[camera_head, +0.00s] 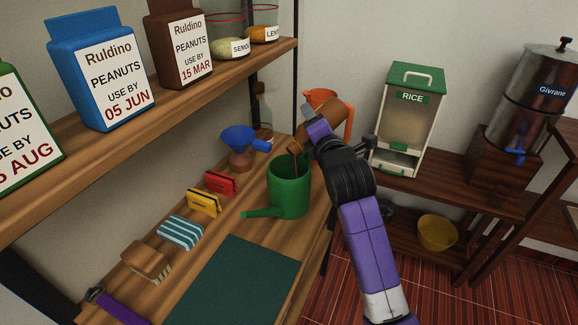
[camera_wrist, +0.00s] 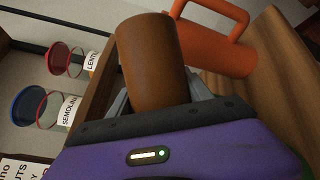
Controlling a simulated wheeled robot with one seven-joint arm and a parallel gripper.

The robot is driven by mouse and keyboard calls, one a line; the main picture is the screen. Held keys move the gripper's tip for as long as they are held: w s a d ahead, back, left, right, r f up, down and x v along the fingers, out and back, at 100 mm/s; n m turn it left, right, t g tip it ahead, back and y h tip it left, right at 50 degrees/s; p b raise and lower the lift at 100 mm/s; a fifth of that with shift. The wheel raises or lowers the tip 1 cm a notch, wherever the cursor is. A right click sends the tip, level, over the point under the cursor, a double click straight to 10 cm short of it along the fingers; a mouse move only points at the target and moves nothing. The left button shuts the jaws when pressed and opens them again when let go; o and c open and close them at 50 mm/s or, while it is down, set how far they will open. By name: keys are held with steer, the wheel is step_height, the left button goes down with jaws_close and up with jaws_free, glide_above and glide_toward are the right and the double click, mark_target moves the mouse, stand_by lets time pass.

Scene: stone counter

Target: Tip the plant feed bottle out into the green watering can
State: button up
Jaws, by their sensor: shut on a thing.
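The brown plant feed bottle (camera_head: 333,116) is in my gripper (camera_head: 313,124), tilted with its neck (camera_head: 294,147) down and to the left. The mouth is over the opening of the green watering can (camera_head: 289,190). A thin brown streak runs from the mouth down into the can. The can stands upright on the wooden counter, its spout to the front left. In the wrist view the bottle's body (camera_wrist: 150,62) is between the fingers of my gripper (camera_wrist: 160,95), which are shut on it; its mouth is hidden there.
An orange jug (camera_head: 345,103) stands close behind the bottle. Red (camera_head: 221,183) and yellow (camera_head: 205,203) items lie left of the can. The shelf (camera_head: 180,102) overhangs the left. A dark green mat (camera_head: 240,280) lies in front.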

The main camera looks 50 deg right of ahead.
steer(key=shift+a+r+n+h, duration=0.25)
steer(key=shift+r+n+h, duration=0.05)
steer(key=shift+r+n, duration=0.1)
stand_by(0.4)
